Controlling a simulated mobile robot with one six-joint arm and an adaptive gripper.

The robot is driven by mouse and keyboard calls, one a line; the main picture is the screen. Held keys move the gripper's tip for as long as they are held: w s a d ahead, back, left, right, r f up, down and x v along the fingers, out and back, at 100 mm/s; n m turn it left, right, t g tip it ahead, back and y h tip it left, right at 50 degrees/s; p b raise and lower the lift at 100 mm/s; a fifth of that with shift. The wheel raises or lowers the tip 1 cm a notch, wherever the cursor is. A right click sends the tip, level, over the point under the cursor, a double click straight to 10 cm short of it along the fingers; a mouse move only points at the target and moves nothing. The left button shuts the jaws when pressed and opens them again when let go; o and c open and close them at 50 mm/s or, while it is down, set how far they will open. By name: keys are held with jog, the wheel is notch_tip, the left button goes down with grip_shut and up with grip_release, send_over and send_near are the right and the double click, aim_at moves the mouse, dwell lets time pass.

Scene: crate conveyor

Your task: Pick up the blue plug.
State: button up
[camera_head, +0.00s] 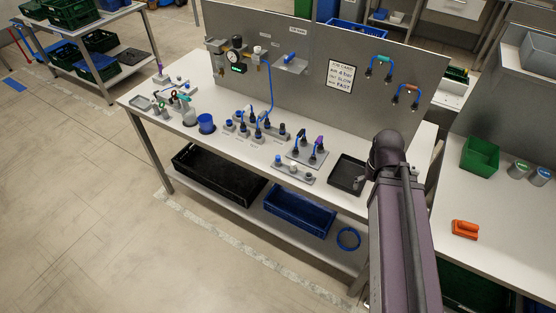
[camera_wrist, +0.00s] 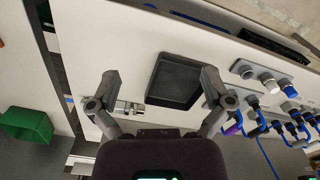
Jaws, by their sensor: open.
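A small round blue plug (camera_wrist: 290,91) stands at the end of a grey strip beside a white one and a grey one in the wrist view. In the head view the blue plug (camera_head: 278,160) is at the left end of that strip (camera_head: 287,172), near the bench's front edge. My gripper (camera_wrist: 160,80) is open, its fingers wide apart and empty. It is over the bench around the black tray (camera_wrist: 174,80), with the plug off to the right in the wrist view. In the head view my arm hides the gripper.
Connectors with blue cables (camera_head: 312,152) stand just behind the strip. The black tray (camera_head: 347,178) lies to its right. A grey upright panel (camera_head: 310,75) backs the bench. A blue cup (camera_head: 206,122) stands further left. A green bin (camera_head: 480,156) is on the right-hand table.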

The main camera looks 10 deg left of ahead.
jog(key=c, duration=0.3)
jog(key=shift+w+a, duration=0.1)
jog(key=shift+w, duration=0.05)
jog(key=shift+c, duration=0.5)
notch_tip(320, 180, up, 3)
jog(key=m+p, duration=0.2)
jog(key=p, duration=0.1)
send_over(278, 156)
jog(key=shift+w, duration=0.1)
jog(key=shift+f, duration=0.15)
notch_tip(278, 156, down, 8)
jog(key=b, duration=0.8)
jog(key=shift+f+b, duration=0.15)
jog(key=shift+b, duration=0.15)
